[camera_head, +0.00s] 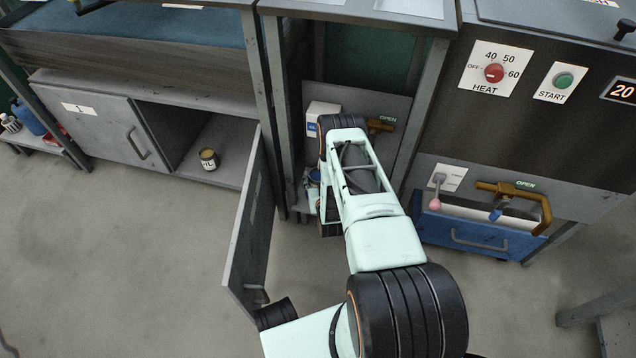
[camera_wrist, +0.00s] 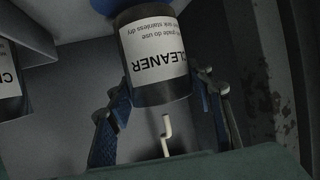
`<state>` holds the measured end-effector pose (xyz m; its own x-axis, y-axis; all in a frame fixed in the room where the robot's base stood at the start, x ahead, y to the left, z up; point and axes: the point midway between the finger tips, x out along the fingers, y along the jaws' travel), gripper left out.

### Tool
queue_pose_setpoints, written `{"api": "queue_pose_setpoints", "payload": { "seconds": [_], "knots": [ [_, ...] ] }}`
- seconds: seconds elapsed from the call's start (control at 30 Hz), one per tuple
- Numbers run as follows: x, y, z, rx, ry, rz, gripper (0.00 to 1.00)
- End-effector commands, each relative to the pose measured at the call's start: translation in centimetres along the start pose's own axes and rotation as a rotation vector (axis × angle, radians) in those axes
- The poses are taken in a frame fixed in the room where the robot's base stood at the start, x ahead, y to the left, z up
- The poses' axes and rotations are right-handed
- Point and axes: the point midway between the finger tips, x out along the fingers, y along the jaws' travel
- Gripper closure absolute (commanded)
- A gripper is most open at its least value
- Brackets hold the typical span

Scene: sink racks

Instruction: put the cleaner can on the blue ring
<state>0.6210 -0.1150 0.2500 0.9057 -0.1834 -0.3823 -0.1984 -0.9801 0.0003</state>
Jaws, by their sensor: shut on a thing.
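The cleaner can (camera_wrist: 160,60) is dark with a white label, which reads upside down in the wrist view. My gripper (camera_wrist: 165,92) is shut on it, with one blue-padded finger on each side. A blue patch (camera_wrist: 108,5) shows at the top of the wrist view beyond the can; I cannot tell whether it is the blue ring or part of the can. In the head view my arm reaches into the middle bay and covers most of the can and gripper. A small blue spot (camera_head: 314,177) shows beside my arm there.
An open cabinet door (camera_head: 255,225) stands left of my arm. A small tin (camera_head: 208,159) sits on the left shelf. A blue drawer (camera_head: 470,235) is at right.

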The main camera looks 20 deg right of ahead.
Motion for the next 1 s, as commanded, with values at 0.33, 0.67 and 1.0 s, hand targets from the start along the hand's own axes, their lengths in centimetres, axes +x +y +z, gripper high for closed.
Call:
{"api": "queue_pose_setpoints", "payload": {
  "seconds": [0.33, 0.67, 1.0],
  "knots": [
    [0.8, 0.0, 1.8, 0.000, 0.004, 0.000, 0.97],
    [0.9, 0.0, 2.2, 0.000, -0.001, 0.000, 0.35],
    [0.8, 0.0, 2.0, 0.000, 0.000, 0.000, 0.35]
  ]
}}
